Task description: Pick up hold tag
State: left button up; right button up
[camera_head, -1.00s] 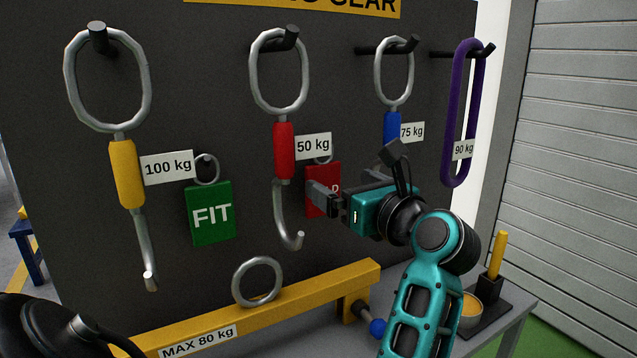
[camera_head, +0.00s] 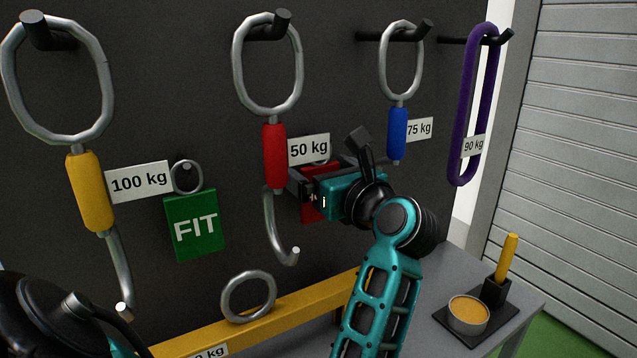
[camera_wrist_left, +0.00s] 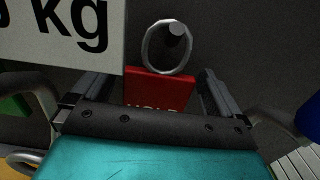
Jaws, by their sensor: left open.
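The red hold tag (camera_head: 318,208) hangs on the dark board beside the red-sleeved hook, below the 50 kg label. In the head view my left gripper (camera_head: 302,182) covers much of it. In the left wrist view the tag (camera_wrist_left: 160,90) hangs by a metal ring (camera_wrist_left: 160,48) from a peg. My left gripper (camera_wrist_left: 157,76) is open there, one finger on each side of the tag. The tag's lower part is hidden behind the gripper body. I cannot tell whether a finger touches it. My right gripper is not in view.
The red-sleeved 50 kg hook (camera_head: 275,160) hangs close to the left of my gripper. The green FIT tag (camera_head: 195,224) and 100 kg hook (camera_head: 90,190) are further left. The blue-sleeved 75 kg hook (camera_head: 397,132) and purple sling (camera_head: 470,110) are right. A yellow beam (camera_head: 300,298) lies below.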

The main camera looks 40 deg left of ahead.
pick_arm(q)
jog(key=shift+a, duration=0.2)
jog(key=shift+d, duration=0.1)
jog(key=shift+c, duration=0.6)
jog(key=c, duration=0.9)
jog(key=shift+o, duration=0.2)
